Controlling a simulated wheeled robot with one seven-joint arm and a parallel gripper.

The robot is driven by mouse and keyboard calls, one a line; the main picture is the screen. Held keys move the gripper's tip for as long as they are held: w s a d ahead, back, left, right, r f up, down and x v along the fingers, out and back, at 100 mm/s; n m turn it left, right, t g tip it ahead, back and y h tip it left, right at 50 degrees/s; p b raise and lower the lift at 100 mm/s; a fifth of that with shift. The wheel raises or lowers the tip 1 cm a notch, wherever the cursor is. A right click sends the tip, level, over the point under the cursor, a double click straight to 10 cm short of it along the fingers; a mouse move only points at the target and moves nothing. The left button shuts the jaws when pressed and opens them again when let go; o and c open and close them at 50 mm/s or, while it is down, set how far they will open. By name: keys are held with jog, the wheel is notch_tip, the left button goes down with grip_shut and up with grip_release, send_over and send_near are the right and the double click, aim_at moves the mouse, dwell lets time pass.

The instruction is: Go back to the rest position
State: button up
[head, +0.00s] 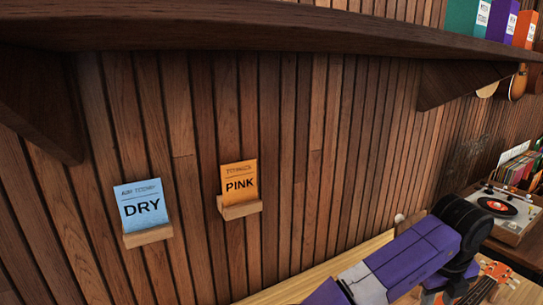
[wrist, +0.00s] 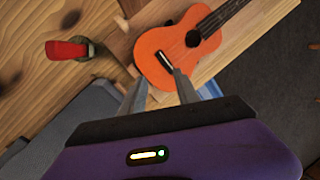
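My gripper (wrist: 160,78) shows in the wrist view with its two fingers apart and nothing between them. An orange ukulele (wrist: 165,45) lies beyond the fingertips; I cannot tell how far below them it is. In the head view my purple and black arm reaches toward the lower right, and my gripper cannot be made out there.
A wooden bench top (wrist: 40,25) carries a red-handled thing (wrist: 65,50) in the wrist view. In the head view a dark shelf (head: 250,28) runs overhead with a bracket (head: 455,82) below it. A record player (head: 500,208) stands at the right.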

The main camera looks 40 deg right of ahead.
jog(key=d+r+n+h, duration=1.1)
jog(key=d+r, duration=0.2)
jog(key=r, duration=0.2)
jog(key=w+a+r+n+t+h, duration=0.3)
jog(key=w+r+n+t+h, duration=0.15)
jog(key=w+r+n, duration=0.35)
jog(key=w+a+r+n+t, duration=0.1)
jog(key=w+a+n+t, duration=0.65)
jog(key=a+n, duration=0.2)
jog(key=a+f+n+t+y, duration=0.3)
jog(key=a+f+n+y, duration=0.15)
jog(key=a, duration=0.35)
jog(key=a+f+n+t+y, duration=0.35)
jog(key=a+n+y, duration=0.2)
jog(key=a, duration=0.25)
jog(key=a+f+n+t+y, duration=0.2)
jog(key=a+f+n+y, duration=0.3)
jog(key=a, duration=0.3)
jog(key=s+a+f+g+y, duration=0.1)
jog(key=s+a+f+g, duration=0.1)
jog(key=s+a+f, duration=0.5)
jog(key=s+a+f+g+y, duration=0.2)
jog(key=s+a+f, duration=0.5)
jog(key=s, duration=0.6)
jog(key=shift+a+g+b, duration=0.15)
jog(key=shift+g+b, duration=0.2)
jog(key=shift+g, duration=0.3)
